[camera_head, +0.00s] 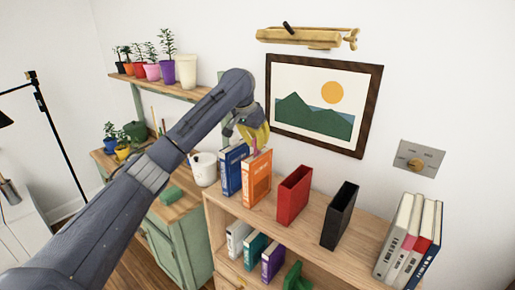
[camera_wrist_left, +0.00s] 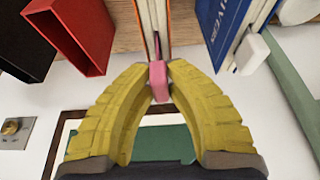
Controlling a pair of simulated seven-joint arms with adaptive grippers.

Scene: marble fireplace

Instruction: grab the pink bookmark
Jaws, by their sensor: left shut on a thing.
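The pink bookmark (camera_wrist_left: 158,80) sticks out of the orange book, and its end lies between the yellow fingertips in the left wrist view. My left gripper (camera_wrist_left: 160,82) is shut on it. In the head view, the left gripper (camera_head: 254,138) is above the orange book (camera_head: 257,179), and a small pink piece of the bookmark (camera_head: 254,153) shows just under the fingers. The orange book stands upright on the shelf top beside a blue book (camera_head: 233,167). The lower part of the bookmark is hidden in the book. My right gripper is not in view.
A red holder (camera_head: 293,195) and a black holder (camera_head: 340,214) stand to the right of the orange book. Several books (camera_head: 407,241) stand at the far right. A white pot (camera_head: 203,169) is to the left. A framed picture (camera_head: 324,104) hangs behind.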

